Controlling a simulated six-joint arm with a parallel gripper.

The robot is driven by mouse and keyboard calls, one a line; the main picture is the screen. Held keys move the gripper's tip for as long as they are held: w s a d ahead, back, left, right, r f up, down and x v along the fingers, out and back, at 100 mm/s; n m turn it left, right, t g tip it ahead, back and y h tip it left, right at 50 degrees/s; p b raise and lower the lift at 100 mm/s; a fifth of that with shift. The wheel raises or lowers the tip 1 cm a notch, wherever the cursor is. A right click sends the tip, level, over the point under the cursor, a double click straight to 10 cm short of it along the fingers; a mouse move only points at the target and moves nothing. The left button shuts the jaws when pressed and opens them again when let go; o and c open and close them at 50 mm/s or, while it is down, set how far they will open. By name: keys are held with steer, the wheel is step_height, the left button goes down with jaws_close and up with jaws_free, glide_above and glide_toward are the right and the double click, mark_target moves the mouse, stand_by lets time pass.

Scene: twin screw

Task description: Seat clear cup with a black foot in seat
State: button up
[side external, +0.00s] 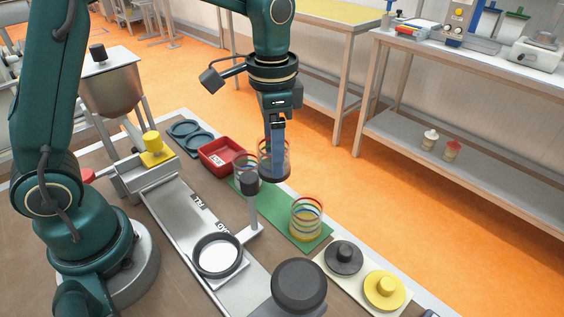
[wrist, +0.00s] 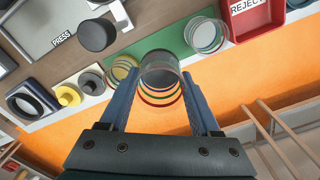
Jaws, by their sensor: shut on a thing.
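My gripper (side external: 277,143) points down and is shut on a clear cup with coloured rings and a black foot (side external: 273,174). The cup hangs upright above the green mat, apart from it as far as I can tell. In the wrist view the blue fingers of my gripper (wrist: 162,103) flank the cup, and its dark foot (wrist: 158,67) shows beyond the rings. A round black-rimmed seat with a white middle (side external: 218,256) sits on the grey track in the side view, to the left of and nearer than the cup. The seat looks empty.
A black-capped post (side external: 251,187) stands close to the held cup. A yellow-footed clear cup (side external: 306,220) and another clear cup (wrist: 207,36) stand on the green mat (side external: 281,222). A red reject tray (side external: 220,157), black knob (side external: 344,256) and yellow knob (side external: 384,289) are nearby.

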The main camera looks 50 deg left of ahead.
step_height(320, 180, up, 13)
steer(key=s+d+m, duration=0.3)
steer(key=s+m, duration=0.1)
steer(key=s, duration=1)
steer(key=shift+s+f, duration=0.2)
steer(key=shift+f, duration=4.2)
steer(key=shift+s+f, duration=0.2)
steer(key=shift+f, duration=4.15)
steer(key=shift+f, duration=1.2)
steer(key=o, duration=1.4)
steer(key=shift+o, duration=0.2)
